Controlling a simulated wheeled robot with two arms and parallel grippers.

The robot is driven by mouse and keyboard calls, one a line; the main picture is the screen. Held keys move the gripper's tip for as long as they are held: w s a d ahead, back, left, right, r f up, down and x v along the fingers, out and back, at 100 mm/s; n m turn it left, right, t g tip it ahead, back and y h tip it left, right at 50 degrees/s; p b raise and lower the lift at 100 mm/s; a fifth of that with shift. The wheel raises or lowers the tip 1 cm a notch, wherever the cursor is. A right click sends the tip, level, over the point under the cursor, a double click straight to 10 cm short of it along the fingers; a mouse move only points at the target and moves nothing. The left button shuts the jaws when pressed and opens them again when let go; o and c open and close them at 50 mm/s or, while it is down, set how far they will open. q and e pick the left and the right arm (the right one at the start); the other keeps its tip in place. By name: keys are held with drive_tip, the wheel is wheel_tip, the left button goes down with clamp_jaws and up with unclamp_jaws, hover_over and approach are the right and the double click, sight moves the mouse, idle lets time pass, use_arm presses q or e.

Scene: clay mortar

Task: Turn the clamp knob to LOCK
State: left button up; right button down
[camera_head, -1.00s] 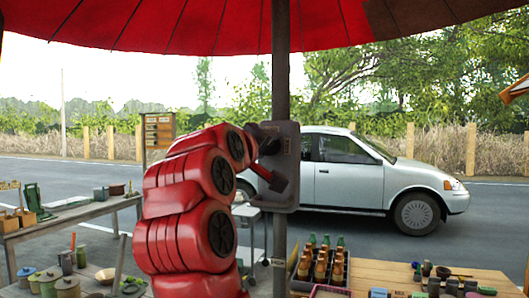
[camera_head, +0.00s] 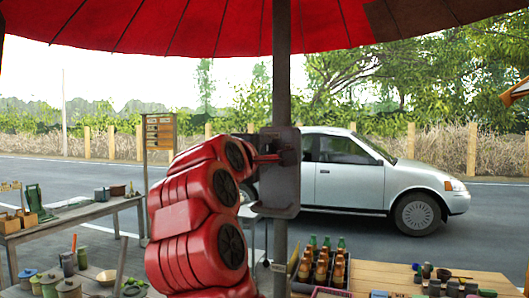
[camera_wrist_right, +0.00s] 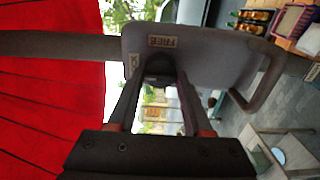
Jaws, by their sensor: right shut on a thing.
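A grey clamp plate (camera_head: 285,185) is fixed on the dark upright pole (camera_head: 281,70) in the head view. The plate also shows in the right wrist view (camera_wrist_right: 215,60), with a FREE label (camera_wrist_right: 162,41) and a partly hidden label (camera_wrist_right: 135,66) that seems to read LOCK. My right gripper (camera_head: 270,157) reaches the plate from the left. In the right wrist view its two fingers are shut on the dark round clamp knob (camera_wrist_right: 159,67), beside the labels. The fingers hide part of the knob, and I cannot tell where it points. My left gripper is not in view.
A wooden table (camera_head: 430,280) with bottles in a crate (camera_head: 325,265) and small pots stands at lower right. Another table (camera_head: 80,210) with pots is at left. A red umbrella canopy (camera_head: 150,25) hangs overhead. A silver car (camera_head: 370,182) stands behind the pole.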

idle(0.5)
drive_tip(key=shift+c, duration=1.6)
unclamp_jaws()
drive_tip(key=shift+w, duration=0.1)
drive_tip(key=b+v, duration=0.1)
drive_tip(key=v, duration=1.6)
drive_tip(key=shift+s, duration=0.2)
